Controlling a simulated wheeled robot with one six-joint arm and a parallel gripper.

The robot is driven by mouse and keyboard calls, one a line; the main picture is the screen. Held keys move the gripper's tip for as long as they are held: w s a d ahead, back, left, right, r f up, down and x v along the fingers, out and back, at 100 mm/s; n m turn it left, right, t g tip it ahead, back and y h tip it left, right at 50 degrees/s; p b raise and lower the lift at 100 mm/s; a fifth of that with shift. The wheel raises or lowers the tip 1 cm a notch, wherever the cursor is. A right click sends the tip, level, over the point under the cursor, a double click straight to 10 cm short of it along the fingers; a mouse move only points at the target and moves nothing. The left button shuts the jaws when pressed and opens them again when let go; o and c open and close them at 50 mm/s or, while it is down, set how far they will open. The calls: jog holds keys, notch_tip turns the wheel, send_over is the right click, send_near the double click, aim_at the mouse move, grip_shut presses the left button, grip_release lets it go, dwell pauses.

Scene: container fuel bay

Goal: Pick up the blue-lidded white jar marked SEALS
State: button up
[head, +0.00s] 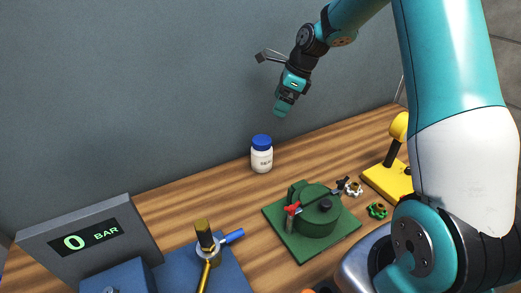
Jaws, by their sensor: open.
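The white jar (262,160) with a blue lid (262,141) stands upright on the wooden bench, close to the grey back wall. Dark lettering shows on its side, too small to read surely. My gripper (283,107) is above the jar and slightly to its right in the head view, apart from it and pointing down. It is open and nothing shows in it. The gap between its fingers is hard to see from this angle.
A green fixture (312,222) with a red handle stands in front of the jar. Small valve wheels (377,210) and a yellow device (388,183) are to the right. Bench left of the jar is clear.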

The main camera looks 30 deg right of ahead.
jog(key=p, duration=0.3)
send_over(262, 140)
jog(key=d, duration=0.1)
jog(key=f, duration=0.8)
jog(key=shift+s+d+f, duration=0.2)
jog(key=shift+s+f, duration=0.05)
jog(key=shift+f, duration=0.15)
jog(key=shift+s+p+x, duration=0.15)
jog(key=shift+p+x, duration=0.55)
jog(key=shift+x, duration=0.65)
jog(key=shift+s+p+x, duration=0.1)
jog(key=shift+p+x, duration=0.55)
jog(key=shift+x, duration=0.75)
jog(key=shift+d+f, duration=0.15)
jog(key=shift+d, duration=0.05)
jog(key=c, duration=1.3)
jog(key=shift+c, duration=0.4)
jog(key=shift+b, duration=0.4)
